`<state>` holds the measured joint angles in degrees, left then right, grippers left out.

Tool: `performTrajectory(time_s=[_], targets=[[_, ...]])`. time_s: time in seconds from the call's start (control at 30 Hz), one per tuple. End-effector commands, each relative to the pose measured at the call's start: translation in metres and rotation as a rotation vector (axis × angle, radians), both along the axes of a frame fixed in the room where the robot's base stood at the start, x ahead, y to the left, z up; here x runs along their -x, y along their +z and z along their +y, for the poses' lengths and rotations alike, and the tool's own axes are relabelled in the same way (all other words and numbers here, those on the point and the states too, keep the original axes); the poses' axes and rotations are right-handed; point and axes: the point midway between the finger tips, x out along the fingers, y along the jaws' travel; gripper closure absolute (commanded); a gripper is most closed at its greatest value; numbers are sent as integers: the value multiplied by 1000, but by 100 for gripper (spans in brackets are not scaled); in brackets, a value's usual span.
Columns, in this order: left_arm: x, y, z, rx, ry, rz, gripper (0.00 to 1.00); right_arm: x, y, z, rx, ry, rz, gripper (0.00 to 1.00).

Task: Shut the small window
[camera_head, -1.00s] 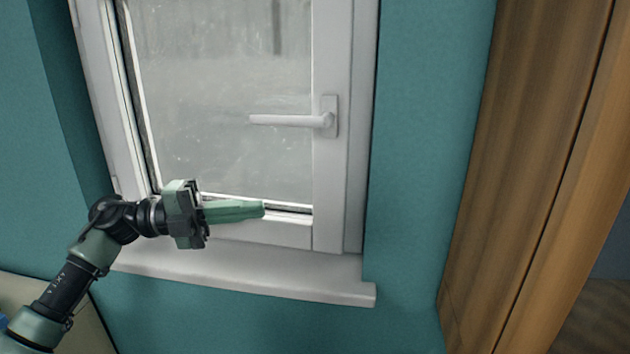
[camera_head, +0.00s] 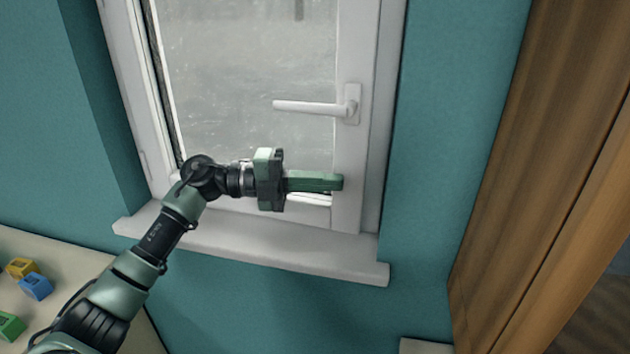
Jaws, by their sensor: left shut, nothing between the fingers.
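The small window has a white frame (camera_head: 368,170) and a frosted or wet-looking glass pane (camera_head: 245,75). Its sash sits in or very close to the frame; I cannot tell whether a narrow gap is left. The white handle (camera_head: 315,107) points left, level, from its plate on the right side of the sash. My left gripper (camera_head: 340,182) is shut and empty. Its green fingers point right, in front of the lower right part of the sash, below the handle. I cannot tell whether the fingertips touch the sash. My right gripper is not in view.
A white sill (camera_head: 260,247) juts out below the window. A pale table (camera_head: 60,265) at lower left holds a yellow block (camera_head: 20,268), a blue block (camera_head: 36,286) and a green block (camera_head: 10,326). A wooden panel (camera_head: 530,180) stands at right.

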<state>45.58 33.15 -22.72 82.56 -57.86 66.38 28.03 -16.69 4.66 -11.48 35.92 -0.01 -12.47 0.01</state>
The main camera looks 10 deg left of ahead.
Motion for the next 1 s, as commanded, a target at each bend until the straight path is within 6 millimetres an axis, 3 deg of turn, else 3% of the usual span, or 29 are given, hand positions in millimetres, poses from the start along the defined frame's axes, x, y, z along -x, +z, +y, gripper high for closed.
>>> performTrajectory(time_s=[0.5,0.8,1.0], targets=[[-8,-1,-1,0,1,0,100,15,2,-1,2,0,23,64],[-51,0,-3,1,93,0,100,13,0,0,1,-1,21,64],[-56,1,-2,3,108,-2,100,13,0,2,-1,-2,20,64]])
